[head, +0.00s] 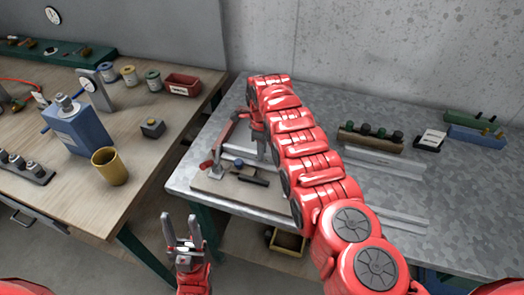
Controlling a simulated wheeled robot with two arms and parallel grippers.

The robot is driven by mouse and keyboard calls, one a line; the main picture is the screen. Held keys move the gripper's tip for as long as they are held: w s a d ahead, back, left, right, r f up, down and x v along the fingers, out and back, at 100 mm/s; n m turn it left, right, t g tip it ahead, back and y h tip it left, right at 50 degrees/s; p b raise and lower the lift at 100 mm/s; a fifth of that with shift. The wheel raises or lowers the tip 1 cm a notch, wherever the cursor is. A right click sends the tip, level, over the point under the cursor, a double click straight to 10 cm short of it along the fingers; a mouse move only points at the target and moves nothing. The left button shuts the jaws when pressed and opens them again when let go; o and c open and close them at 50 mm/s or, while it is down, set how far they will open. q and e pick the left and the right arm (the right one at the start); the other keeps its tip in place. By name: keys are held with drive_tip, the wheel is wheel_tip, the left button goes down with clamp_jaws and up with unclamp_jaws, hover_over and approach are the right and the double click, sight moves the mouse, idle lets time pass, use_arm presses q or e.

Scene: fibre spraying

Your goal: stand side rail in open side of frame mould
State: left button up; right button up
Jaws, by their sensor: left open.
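The frame mould (225,146) lies on a base board (222,188) at the left part of the metal table, with red clamp parts at its left. A dark bar (250,179) lies at its front. My right arm reaches across the table, and its gripper (262,147) points down at the mould's right side. The arm hides part of the mould, and I cannot tell whether this gripper is shut or holds a rail. Long grey metal strips (384,165) lie on the table right of the arm; I cannot tell if one is the side rail. My left gripper (184,232) is open and empty, below the table's left edge.
The metal table (460,205) has free room at the right. A holder with dark knobs (372,138), a labelled block (430,140) and a blue bin (477,136) stand towards the back. The wooden bench at left carries a blue machine (77,126) and a yellow cup (110,167).

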drive_tip(key=o, duration=0.5)
drive_tip(key=shift+c, duration=0.2)
drive_tip(key=shift+r, duration=0.1)
